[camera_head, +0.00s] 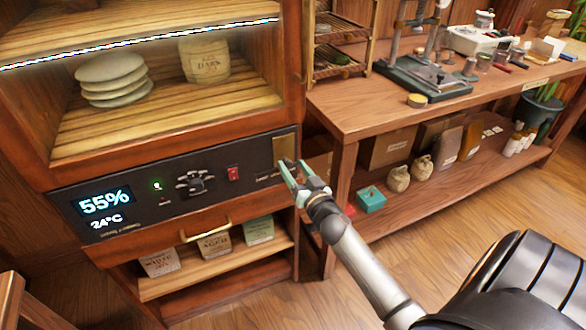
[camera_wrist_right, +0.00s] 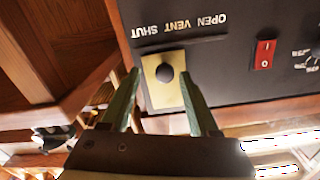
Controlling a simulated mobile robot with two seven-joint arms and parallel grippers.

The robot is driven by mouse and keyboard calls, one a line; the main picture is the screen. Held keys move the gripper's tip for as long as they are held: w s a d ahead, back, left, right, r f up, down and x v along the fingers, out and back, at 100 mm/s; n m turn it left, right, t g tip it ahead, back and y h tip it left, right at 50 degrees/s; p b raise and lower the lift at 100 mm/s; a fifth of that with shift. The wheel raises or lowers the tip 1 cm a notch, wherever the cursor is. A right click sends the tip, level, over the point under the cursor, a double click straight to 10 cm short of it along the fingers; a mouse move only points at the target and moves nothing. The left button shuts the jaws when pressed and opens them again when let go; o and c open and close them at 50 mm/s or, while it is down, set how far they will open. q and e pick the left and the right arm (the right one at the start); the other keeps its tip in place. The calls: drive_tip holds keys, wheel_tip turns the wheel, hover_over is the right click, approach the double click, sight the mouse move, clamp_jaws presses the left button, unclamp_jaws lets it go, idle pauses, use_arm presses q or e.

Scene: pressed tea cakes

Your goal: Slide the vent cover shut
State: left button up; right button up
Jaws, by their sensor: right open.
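The vent cover (camera_head: 284,147) is a brass plate at the right end of the black control panel (camera_head: 130,210). In the right wrist view, which is upside down, the vent cover (camera_wrist_right: 160,98) has a round dark knob (camera_wrist_right: 165,73). The label "OPEN VENT SHUT" (camera_wrist_right: 180,25) lies beyond it, with the cover nearer the SHUT end in the picture. My right gripper (camera_head: 294,165) is open in front of the cover. In the wrist view its fingers (camera_wrist_right: 160,75) stand either side of the knob, with gaps showing. My left gripper is not in view.
The panel also has a dial (camera_head: 195,183), a red switch (camera_head: 232,174) and a lit display (camera_head: 105,203). Above is a shelf with pale tea cakes (camera_head: 110,78) and a wrapped jar (camera_head: 204,60). A brass handle (camera_head: 207,231) sticks out below. A wooden workbench (camera_head: 350,105) stands to the right.

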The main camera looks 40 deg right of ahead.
drive_tip(key=shift+a, duration=0.1)
drive_tip(key=shift+s, duration=0.2)
drive_tip(key=shift+s+a, duration=0.15)
drive_tip(key=shift+s, duration=0.2)
drive_tip(key=v, duration=1.1)
drive_tip(key=shift+s+p, duration=0.2)
drive_tip(key=shift+p, duration=0.15)
